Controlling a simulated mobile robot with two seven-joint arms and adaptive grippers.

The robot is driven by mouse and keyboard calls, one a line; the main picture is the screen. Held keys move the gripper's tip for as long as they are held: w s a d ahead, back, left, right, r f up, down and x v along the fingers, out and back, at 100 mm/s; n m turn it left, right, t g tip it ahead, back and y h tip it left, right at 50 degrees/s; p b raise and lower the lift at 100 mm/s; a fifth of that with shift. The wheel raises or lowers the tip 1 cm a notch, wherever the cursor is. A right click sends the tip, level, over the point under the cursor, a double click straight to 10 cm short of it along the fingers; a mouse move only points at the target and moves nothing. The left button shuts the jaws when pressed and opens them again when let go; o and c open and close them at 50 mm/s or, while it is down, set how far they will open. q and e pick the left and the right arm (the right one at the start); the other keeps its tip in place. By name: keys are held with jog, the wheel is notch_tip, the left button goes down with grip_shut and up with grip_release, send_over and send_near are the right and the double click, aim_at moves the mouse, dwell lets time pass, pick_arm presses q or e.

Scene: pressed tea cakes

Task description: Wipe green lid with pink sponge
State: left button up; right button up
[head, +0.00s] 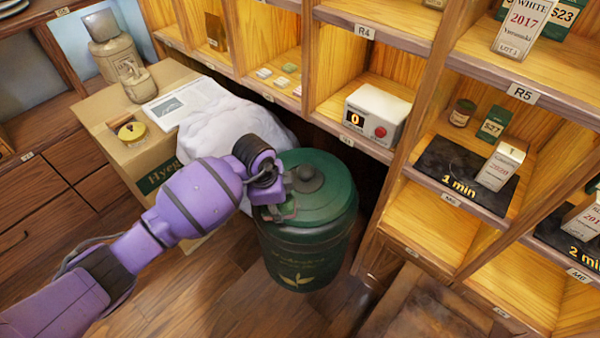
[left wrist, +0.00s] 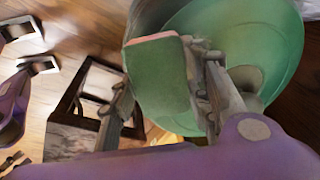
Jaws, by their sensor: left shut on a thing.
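The green lid (head: 325,180) tops a dark green canister (head: 305,250) with a gold leaf mark, standing on the floor by the shelves. It has a round dark knob (head: 308,178) in its middle. My left gripper (head: 279,203) is at the lid's left side, beside the knob. In the left wrist view my left gripper (left wrist: 165,98) is shut on the sponge (left wrist: 158,75), which shows a green face and a thin pink edge. The green lid (left wrist: 275,45) is right behind it; I cannot tell whether they touch.
Wooden shelves (head: 430,50) stand close behind and right of the canister. They hold a white counter box with a red button (head: 376,115) and black mats (head: 465,175). A cardboard box (head: 140,160) and a white cloth-like bundle (head: 215,125) crowd the left.

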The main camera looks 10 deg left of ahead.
pick_arm(q)
jog(key=shift+f, duration=0.45)
jog(key=shift+w+d, duration=0.1)
jog(key=shift+w, duration=0.05)
